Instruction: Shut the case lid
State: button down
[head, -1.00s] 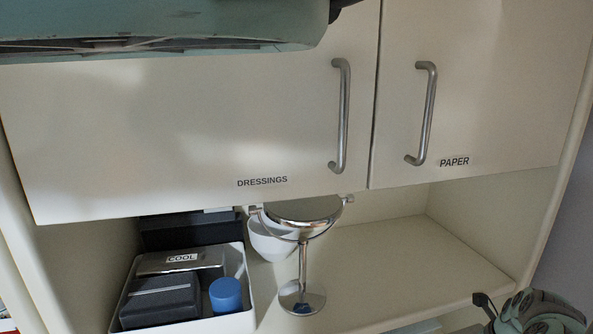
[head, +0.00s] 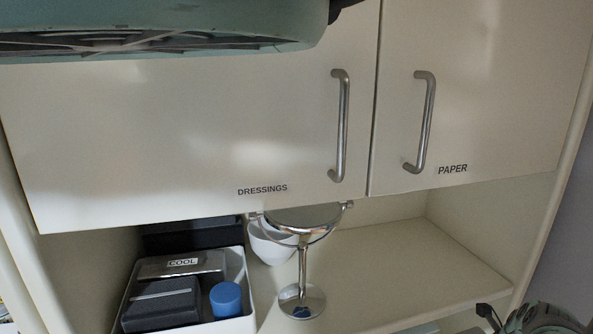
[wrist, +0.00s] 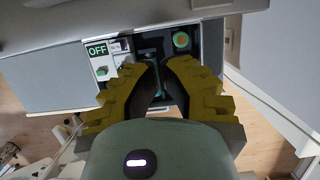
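In the wrist view, my gripper (wrist: 163,68) has its two yellow fingers reaching over a dark recess (wrist: 150,51), with a visible gap between the tips. Beside them are a green OFF label (wrist: 97,50) and a round orange-and-green part (wrist: 181,40). A broad grey panel (wrist: 50,60) lies to the left; I cannot tell whether it is the case lid. In the head view, a dark case (head: 162,303) and a silver case marked COOL (head: 180,265) sit in a white tray, and both look closed. My fingertips are not visible in the head view.
White cupboard doors marked DRESSINGS (head: 200,140) and PAPER (head: 480,90) are closed above an open shelf (head: 400,265). The white tray (head: 250,290) also holds a blue round cap (head: 226,298). A round mirror (head: 303,299) stands beside it. The shelf's right part is mostly clear.

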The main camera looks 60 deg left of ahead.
jog(key=shift+s+d+p, duration=0.35)
jog(key=shift+d+p, duration=0.2)
jog(key=shift+d, duration=0.25)
notch_tip(320, 180, up, 5)
jog(key=p, duration=0.3)
jog(key=shift+a, duration=0.15)
dwell(0.4)
